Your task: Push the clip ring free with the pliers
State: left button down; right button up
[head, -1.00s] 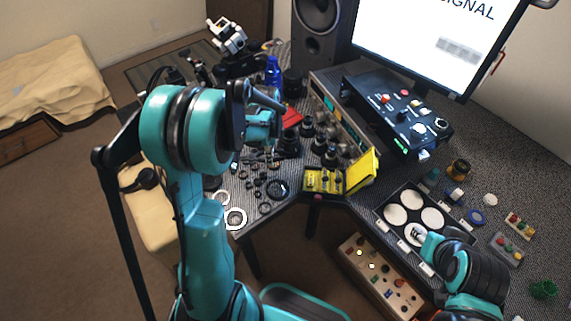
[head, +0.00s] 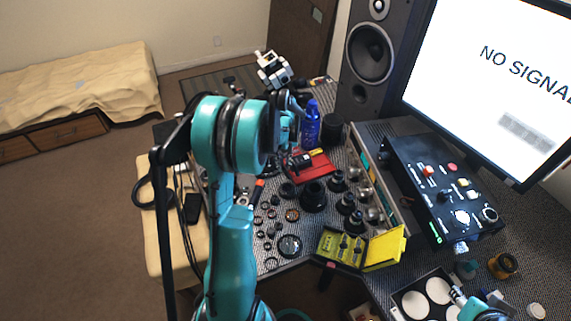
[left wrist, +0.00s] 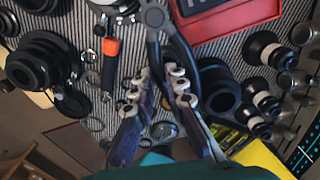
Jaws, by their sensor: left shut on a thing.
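The pliers (left wrist: 154,17) have a grey head and dark handles and show in the left wrist view. My left gripper (left wrist: 167,88) is shut on their handles, with the head pointing to the top of that view. In the head view my left gripper (head: 290,135) is over the far part of the table, near the blue bottle, partly hidden by my own wrist. I cannot make out the clip ring for sure among the small rings. My right gripper (head: 458,294) is at the bottom right edge of the head view, and its jaws are unclear.
A red tray (head: 318,164) and a blue bottle (head: 311,122) are near my left gripper. Several black lens parts (head: 313,196) and loose rings stand on the table. An open yellow case (head: 383,250) is at the near edge. An orange-handled tool (left wrist: 111,60) lies beside the pliers.

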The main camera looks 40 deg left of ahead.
aim_at(283, 163)
pick_arm(q)
jog(key=shift+w+f+b, duration=0.1)
jog(key=shift+f+b, duration=1.3)
jog(key=shift+f, duration=0.85)
jog(key=shift+w+a+r, duration=0.1)
jog(key=shift+w+a, duration=0.2)
jog(key=shift+a, duration=0.3)
jog(key=shift+w+a, duration=0.1)
jog(key=shift+w, duration=0.05)
jog(key=shift+w+a+n+p, duration=0.15)
jog(key=shift+w+a+n, duration=0.1)
jog(key=shift+w+n, duration=0.85)
jog(key=shift+w+a+n+p, duration=0.15)
jog(key=shift+w+a+n, duration=0.15)
jog(key=shift+w+n, duration=0.75)
jog(key=shift+w+a+n+p, duration=0.15)
jog(key=shift+w+a+n, duration=0.1)
jog(key=shift+w+n, duration=0.8)
jog(key=shift+w+a+n, duration=0.3)
jog(key=shift+a+n, duration=0.05)
jog(key=shift+n, duration=0.4)
jog(key=shift+w+a+n, duration=0.3)
jog(key=shift+n, duration=0.45)
jog(key=shift+w+d, duration=0.25)
jog(key=shift+d, duration=0.55)
notch_tip(283, 163, up, 6)
jog(key=p, duration=0.3)
jog(key=shift+p, duration=0.3)
